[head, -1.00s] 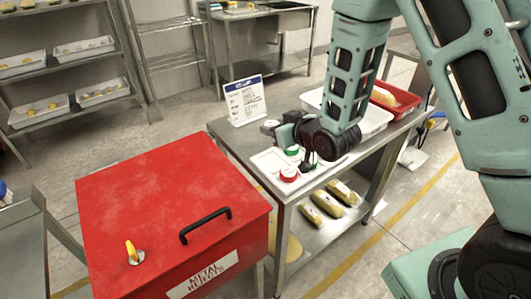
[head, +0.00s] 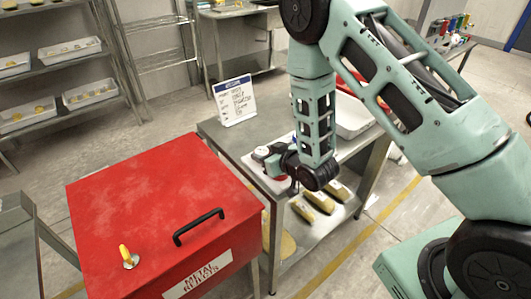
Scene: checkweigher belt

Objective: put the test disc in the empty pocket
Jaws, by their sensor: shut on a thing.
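The white pocketed holder (head: 247,163) lies at the near left end of the steel table. My gripper (head: 287,180) is low over its right part, pointing down, and covers much of it. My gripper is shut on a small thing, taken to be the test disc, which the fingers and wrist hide. A bit of red (head: 281,178) shows at the fingers; I cannot tell whether it is a disc in the holder or the held one. The pockets, and which one is empty, are hidden from this view.
A red metal-rejects bin (head: 150,200) with a black handle stands left of the table (head: 215,128). A sign (head: 235,100) stands at the table's back edge. A white tray (head: 352,122) is at the right end. Yellow packs (head: 318,202) lie on the lower shelf.

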